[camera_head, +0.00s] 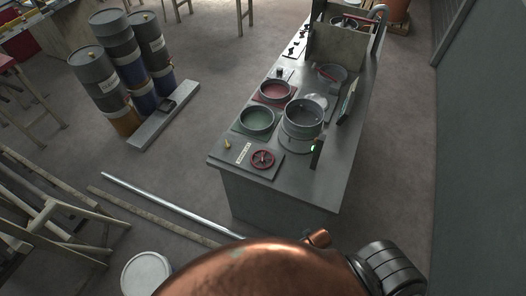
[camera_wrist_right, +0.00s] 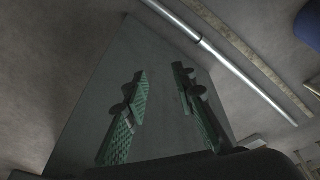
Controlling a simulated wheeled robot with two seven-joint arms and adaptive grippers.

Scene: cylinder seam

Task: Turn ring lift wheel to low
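The ring lift wheel, a small red handwheel (camera_head: 263,159), sits on a plate at the near end of the grey workbench (camera_head: 280,205). A white label strip (camera_head: 243,153) and a small brass-coloured knob (camera_head: 227,144) are beside it; the label is too small to read. A grey metal ring (camera_head: 303,117) stands just behind the wheel on a round base. My right gripper (camera_wrist_right: 160,95) shows in the right wrist view with its green fingers apart and nothing between them, in front of the bench's grey side. My left gripper is not in view.
Green (camera_head: 257,119) and red (camera_head: 275,91) round pans sit on the bench's left side. A small dark upright post (camera_head: 317,153) stands right of the wheel. A metal pipe (camera_head: 190,208) and a white-lidded bucket (camera_head: 146,273) are on the floor. Several drums (camera_head: 98,80) stand at left.

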